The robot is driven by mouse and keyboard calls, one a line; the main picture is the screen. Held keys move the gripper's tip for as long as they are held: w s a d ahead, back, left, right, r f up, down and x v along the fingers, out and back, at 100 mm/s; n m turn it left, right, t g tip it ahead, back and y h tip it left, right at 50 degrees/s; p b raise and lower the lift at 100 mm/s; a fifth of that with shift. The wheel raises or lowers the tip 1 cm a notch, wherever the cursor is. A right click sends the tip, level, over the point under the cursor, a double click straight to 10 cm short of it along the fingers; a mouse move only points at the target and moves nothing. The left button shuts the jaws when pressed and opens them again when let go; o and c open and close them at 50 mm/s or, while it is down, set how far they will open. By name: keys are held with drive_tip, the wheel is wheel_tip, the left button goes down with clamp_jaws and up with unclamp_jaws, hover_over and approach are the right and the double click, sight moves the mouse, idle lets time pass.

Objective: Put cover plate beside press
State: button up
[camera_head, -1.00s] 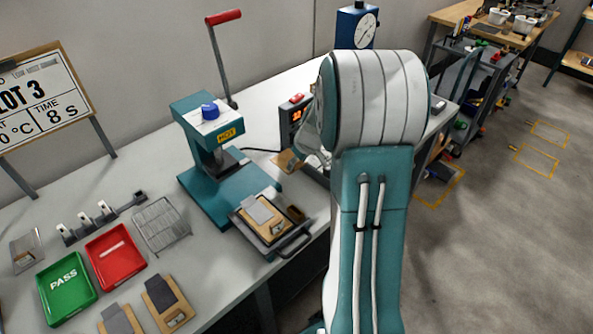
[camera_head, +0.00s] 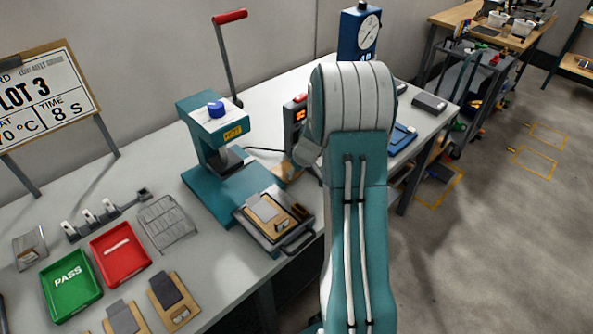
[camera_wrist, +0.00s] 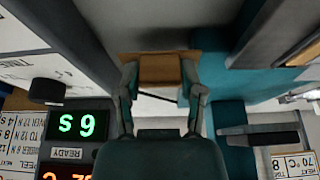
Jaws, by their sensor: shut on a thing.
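My gripper (camera_wrist: 161,80) is shut on a tan, board-like piece, which appears to be the cover plate (camera_wrist: 160,68). The piece sits between the two fingertips in the wrist view. In the head view my arm hides the gripper; a tan piece (camera_head: 291,172) shows at the arm's left edge, just right of the press. The teal press (camera_head: 216,142) with its red-handled lever stands on the bench. Its teal side also shows at the right of the wrist view (camera_wrist: 265,82). I cannot tell whether the plate touches the bench.
A control box with a lit display (camera_head: 295,120) stands close behind the plate; its digits show in the wrist view (camera_wrist: 78,124). A hinged mould with a handle (camera_head: 272,216) lies in front of the press. Green (camera_head: 71,302) and red trays (camera_head: 121,268) and a wire rack (camera_head: 167,222) are left.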

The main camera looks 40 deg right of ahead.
drive_tip(key=shift+a+f, duration=0.1)
drive_tip(key=shift+f, duration=0.15)
drive_tip(key=o, duration=0.7)
drive_tip(key=shift+f, duration=0.1)
drive_tip(key=o, duration=0.3)
drive_tip(key=shift+d, duration=0.3)
drive_tip(key=shift+o, duration=0.2)
drive_tip(key=shift+d, duration=0.2)
drive_tip(key=shift+a, duration=0.15)
